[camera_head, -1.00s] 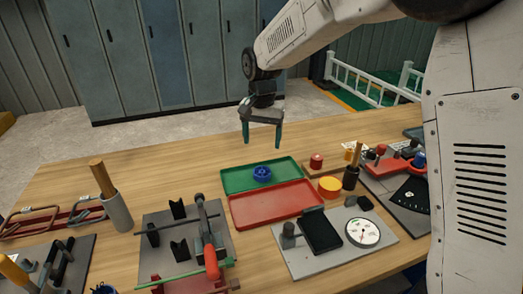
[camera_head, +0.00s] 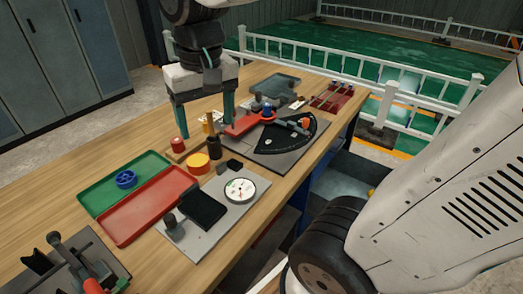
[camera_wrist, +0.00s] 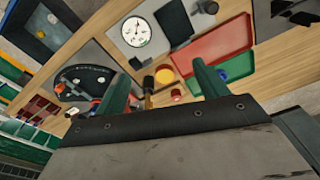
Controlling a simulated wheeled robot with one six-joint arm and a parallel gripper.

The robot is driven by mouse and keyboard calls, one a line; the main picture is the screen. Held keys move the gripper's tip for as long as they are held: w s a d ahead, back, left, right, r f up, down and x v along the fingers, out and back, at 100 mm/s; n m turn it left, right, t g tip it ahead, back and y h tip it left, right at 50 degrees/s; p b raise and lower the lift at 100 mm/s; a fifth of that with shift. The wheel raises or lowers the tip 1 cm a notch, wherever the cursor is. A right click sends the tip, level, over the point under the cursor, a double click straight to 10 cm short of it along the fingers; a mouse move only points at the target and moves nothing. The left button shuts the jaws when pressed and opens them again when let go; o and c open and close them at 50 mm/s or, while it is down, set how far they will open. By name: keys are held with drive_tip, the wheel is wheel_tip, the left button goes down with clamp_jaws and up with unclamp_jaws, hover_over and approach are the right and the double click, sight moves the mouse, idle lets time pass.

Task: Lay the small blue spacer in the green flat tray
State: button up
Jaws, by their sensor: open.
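The small blue spacer (camera_head: 126,179) is a round ring lying in the green flat tray (camera_head: 98,197), near its edge beside the red tray. In the wrist view a bit of the blue spacer (camera_wrist: 223,75) shows beside a finger, with the green tray (camera_wrist: 240,66) partly hidden. My gripper (camera_head: 206,122) is open and empty, its two green fingers pointing down above the table near the red knob and yellow disc. It is to the right of the green tray and apart from it. In the wrist view the fingers (camera_wrist: 160,90) stand wide apart with nothing held.
A red tray (camera_head: 128,230) lies against the green one. A yellow disc (camera_head: 198,162), a red knob (camera_head: 178,146), and a plate with a white dial (camera_head: 240,190) stand to the right. A black fan-shaped gauge (camera_head: 285,137) lies farther right. Bare wood (camera_head: 45,212) is left of the trays.

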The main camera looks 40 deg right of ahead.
drive_tip(key=s+d+f+n, duration=0.1)
drive_tip(key=s+d+f, duration=0.2)
drive_tip(key=s, duration=0.9)
drive_tip(key=shift+w, duration=0.1)
